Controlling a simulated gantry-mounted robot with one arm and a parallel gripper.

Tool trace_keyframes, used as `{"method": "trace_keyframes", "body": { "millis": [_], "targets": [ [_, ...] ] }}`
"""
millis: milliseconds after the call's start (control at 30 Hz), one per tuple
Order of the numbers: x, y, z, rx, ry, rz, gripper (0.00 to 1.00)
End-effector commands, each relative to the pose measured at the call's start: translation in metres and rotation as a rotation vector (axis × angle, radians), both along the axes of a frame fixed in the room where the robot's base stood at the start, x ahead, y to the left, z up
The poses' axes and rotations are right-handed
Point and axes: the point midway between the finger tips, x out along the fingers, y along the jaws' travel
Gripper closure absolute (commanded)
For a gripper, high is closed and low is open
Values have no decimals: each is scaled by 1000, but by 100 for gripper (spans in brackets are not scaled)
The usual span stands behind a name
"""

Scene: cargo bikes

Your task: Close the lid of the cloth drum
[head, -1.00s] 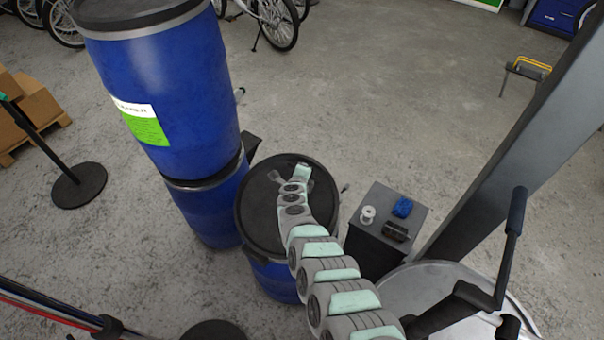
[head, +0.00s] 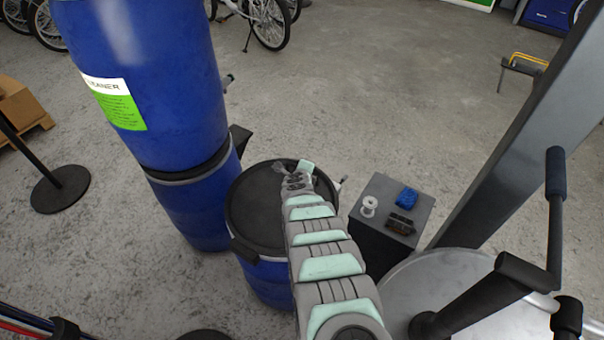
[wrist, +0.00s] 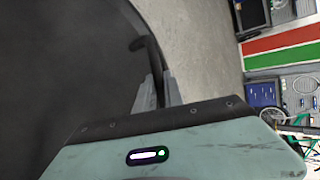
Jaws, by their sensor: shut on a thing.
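The cloth drum (head: 262,275) is a short blue barrel in the middle of the head view. Its round black lid (head: 255,210) lies across the top; whether it is fully seated I cannot tell. My gripper (head: 281,167) is at the lid's far edge, and my arm covers the lid's right side. In the wrist view the dark lid (wrist: 60,70) fills the left. There my gripper (wrist: 160,88) is shut on a black curved handle (wrist: 146,47) at the lid's rim. Part of the handle is hidden between the fingers.
Tall stacked blue drums (head: 150,75) stand close on the left. A dark box (head: 414,187) right of the drum carries a white spool (head: 369,206), a blue item (head: 406,197) and a dark item. A grey post (head: 510,140) rises at right. The floor behind is open.

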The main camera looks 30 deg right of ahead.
Motion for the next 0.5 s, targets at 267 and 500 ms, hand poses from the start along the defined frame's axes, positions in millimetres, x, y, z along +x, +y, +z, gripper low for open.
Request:
{"method": "trace_keyframes", "body": {
  "millis": [267, 500],
  "targets": [
    [1, -2, -10, 0, -2, 0, 100],
    [0, -1, -13, 2, 2, -1, 100]
  ]
}}
